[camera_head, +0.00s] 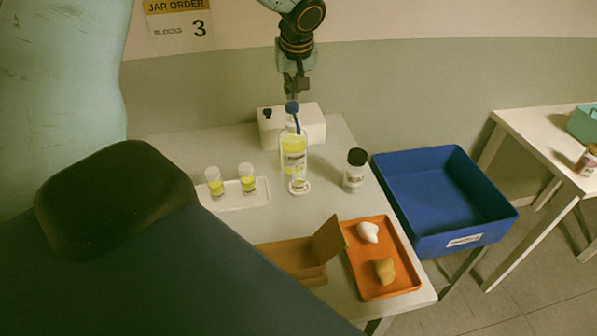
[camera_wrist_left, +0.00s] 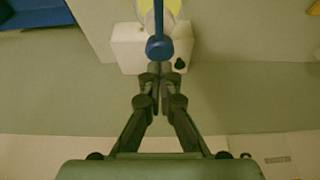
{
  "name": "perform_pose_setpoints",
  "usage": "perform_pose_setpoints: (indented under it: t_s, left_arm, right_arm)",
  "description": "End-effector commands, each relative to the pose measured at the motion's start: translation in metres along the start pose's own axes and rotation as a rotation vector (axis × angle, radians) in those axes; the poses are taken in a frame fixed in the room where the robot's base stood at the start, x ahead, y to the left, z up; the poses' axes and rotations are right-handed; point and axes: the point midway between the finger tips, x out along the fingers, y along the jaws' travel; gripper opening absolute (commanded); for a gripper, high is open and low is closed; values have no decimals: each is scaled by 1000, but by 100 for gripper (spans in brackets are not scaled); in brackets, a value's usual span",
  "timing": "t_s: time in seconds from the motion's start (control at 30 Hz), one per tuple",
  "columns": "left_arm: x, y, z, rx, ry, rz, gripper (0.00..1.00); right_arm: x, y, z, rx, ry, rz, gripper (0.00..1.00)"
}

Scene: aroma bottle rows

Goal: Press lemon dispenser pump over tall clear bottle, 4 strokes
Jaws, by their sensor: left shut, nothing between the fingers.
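The lemon dispenser (camera_head: 293,143) stands on the white table, a clear bottle of yellow liquid with a blue pump head (camera_head: 292,107). A clear vessel with a round base (camera_head: 299,187), which looks like the tall clear bottle, stands in front of it below the blue spout; its outline blends with the dispenser. My left gripper (camera_head: 296,94) is shut and empty, pointing down just above the pump head; contact is unclear. In the left wrist view, the shut fingertips (camera_wrist_left: 154,75) are close to the blue pump head (camera_wrist_left: 159,47). My right gripper is out of view.
A white box (camera_head: 312,122) stands behind the dispenser. Two yellow vials (camera_head: 215,183) sit on a white tray (camera_head: 232,201) to the left. A black-capped bottle (camera_head: 354,172) stands right. An orange tray (camera_head: 402,284), brown holder (camera_head: 290,261) and blue bin (camera_head: 440,190) are nearer or right.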

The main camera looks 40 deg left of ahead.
Motion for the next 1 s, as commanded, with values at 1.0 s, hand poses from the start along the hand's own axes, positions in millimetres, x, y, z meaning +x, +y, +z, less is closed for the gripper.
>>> perform_pose_setpoints:
  t_s: [1.0]
  left_arm:
    - [24,0,10,0,-1,-1,0]
  right_arm:
    - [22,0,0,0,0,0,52]
